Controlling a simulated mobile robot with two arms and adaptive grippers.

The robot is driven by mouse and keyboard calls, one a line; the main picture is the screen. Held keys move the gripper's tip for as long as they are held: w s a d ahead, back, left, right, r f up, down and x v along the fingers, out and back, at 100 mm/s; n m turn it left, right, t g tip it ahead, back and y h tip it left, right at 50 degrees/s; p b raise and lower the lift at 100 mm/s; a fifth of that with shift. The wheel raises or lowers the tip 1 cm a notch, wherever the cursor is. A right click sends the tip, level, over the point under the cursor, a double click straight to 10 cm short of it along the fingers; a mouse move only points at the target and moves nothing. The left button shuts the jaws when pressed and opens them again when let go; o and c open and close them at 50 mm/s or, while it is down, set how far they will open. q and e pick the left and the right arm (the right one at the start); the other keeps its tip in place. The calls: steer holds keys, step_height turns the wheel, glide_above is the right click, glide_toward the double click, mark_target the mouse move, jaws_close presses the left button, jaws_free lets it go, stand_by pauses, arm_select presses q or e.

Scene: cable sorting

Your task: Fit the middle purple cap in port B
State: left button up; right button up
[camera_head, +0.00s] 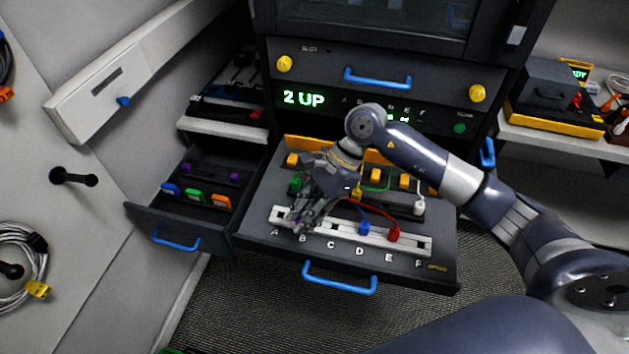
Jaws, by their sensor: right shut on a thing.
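My right gripper (299,226) points down at the left end of the white port strip (345,238), over the slot by the letter B. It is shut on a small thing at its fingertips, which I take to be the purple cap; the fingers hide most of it. Whether it sits in port B (303,238) cannot be told. Other purple caps (187,168) lie at the back of the open left drawer (190,222). My left gripper is not in view.
A blue plug (364,229) stands near D and a red plug (393,233) near E, with cables running back. A white plug (419,207) stands behind at right. Blue, green and orange caps (194,196) lie in the left drawer. The green display (304,98) reads "2 UP".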

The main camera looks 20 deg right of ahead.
steer(key=shift+w+d+f+m+t+h+b, duration=0.15)
steer(key=shift+w+d+f+m+t, duration=0.45)
steer(key=shift+m, duration=0.85)
steer(key=shift+w+d+f+m+t+h+b, duration=0.1)
steer(key=shift+w+d+f+m+t+h, duration=0.2)
steer(key=shift+w+f+m+t, duration=0.9)
steer(key=shift+w+d+f+m+t+h+b, duration=0.15)
steer(key=shift+w+d+m+t, duration=0.5)
steer(key=shift+m, duration=1.1)
steer(key=shift+a+f+b, duration=0.1)
steer(key=shift+b, duration=0.4)
steer(key=shift+f+b, duration=1.4)
steer(key=shift+b, duration=0.2)
stand_by(0.3)
stand_by(0.4)
steer(key=o, duration=1.4)
steer(key=shift+c, duration=0.2)
